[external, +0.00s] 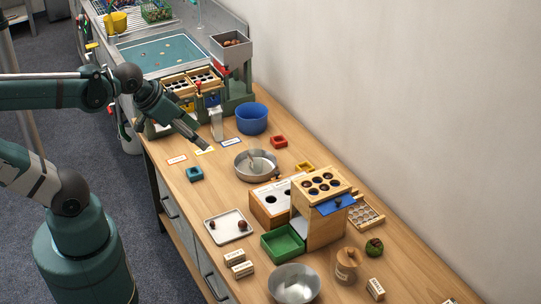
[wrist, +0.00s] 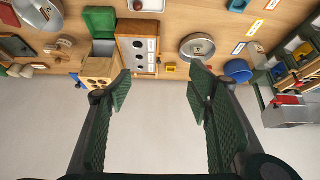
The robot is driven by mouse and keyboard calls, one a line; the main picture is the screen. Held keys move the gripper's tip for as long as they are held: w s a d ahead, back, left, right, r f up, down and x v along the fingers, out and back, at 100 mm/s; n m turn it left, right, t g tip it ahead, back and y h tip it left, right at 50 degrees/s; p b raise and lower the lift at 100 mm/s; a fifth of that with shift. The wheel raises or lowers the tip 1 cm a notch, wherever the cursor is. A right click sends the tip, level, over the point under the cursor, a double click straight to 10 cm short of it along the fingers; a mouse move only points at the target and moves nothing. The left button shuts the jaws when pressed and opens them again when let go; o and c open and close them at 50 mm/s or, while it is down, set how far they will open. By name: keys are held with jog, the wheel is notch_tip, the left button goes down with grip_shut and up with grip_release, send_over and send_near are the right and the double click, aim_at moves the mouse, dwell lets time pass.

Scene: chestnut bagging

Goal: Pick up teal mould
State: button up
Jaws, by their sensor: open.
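The teal mould (external: 194,173) is a small square block with a hollow centre, lying on the wooden table near its left edge in the external view. In the wrist view it sits at the top edge, right of centre (wrist: 238,5). My gripper (external: 206,147) is above the table, up and slightly right of the mould in the external view and apart from it. In the wrist view my gripper (wrist: 160,82) has its two green-padded fingers wide apart with nothing between them.
A metal pan (external: 256,174), a red mould (external: 279,141), a yellow mould (external: 304,168) and a blue bowl (external: 252,118) stand to the right. Label cards (external: 178,160) lie behind the teal mould. A white tray (external: 228,239) is in front. Table around the mould is clear.

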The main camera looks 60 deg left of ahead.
jog(key=w+a+f+n+g+b, duration=0.1)
jog(key=w+a+f+n+g, duration=0.1)
jog(key=w+a+f+n, duration=0.25)
jog(key=w+a+f+n+g, duration=0.2)
jog(key=a+f+n, duration=0.25)
jog(key=a, duration=0.25)
jog(key=n+g+b, duration=0.2)
jog(key=n+g, duration=0.1)
jog(key=n, duration=0.5)
send_over(194, 171)
jog(key=shift+f, duration=8.65)
jog(key=shift+f, duration=1.3)
jog(key=shift+f+b, duration=1.1)
jog(key=shift+f, duration=1.5)
jog(key=shift+c, duration=0.7)
jog(key=c, duration=0.9)
